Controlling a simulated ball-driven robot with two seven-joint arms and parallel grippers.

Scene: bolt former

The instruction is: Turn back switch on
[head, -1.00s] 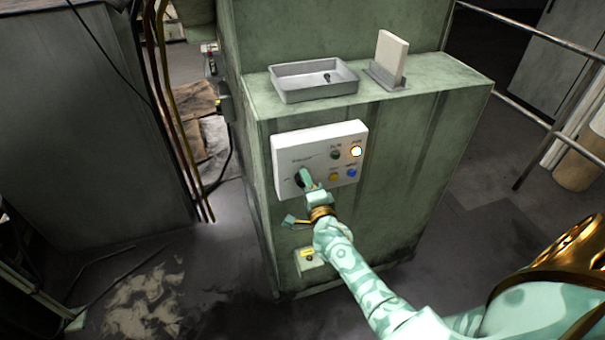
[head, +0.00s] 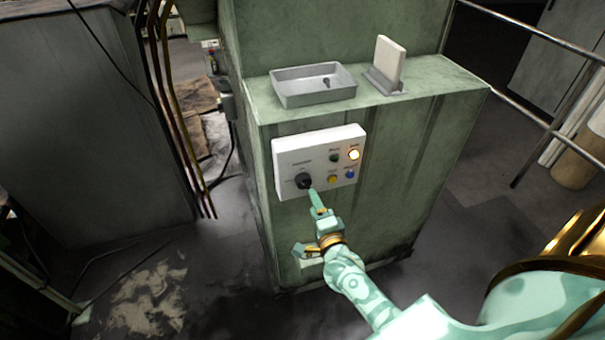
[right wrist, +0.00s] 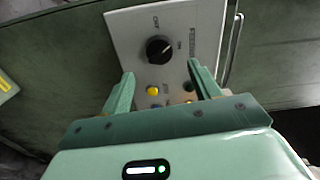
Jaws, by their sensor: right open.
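A black rotary switch (head: 303,180) sits at the lower left of a white control panel (head: 290,157) on the green cabinet. In the right wrist view the switch (right wrist: 159,48) shows a pale mark on its knob, seemingly towards the side labelled ON; OFF is lettered above it. My right gripper (head: 314,192) is in front of the panel, just below and right of the switch. In the right wrist view its two fingers (right wrist: 162,84) are apart with nothing between them, and the knob lies beyond their tips. My left gripper is not in view.
The panel also bears a lit lamp (head: 354,155), a dark button (head: 334,157), a yellow button (head: 332,179) and a blue button (head: 350,174). A grey tray (head: 290,97) and a white block in a holder (head: 389,62) stand on the cabinet ledge. A railing (head: 535,120) is at right.

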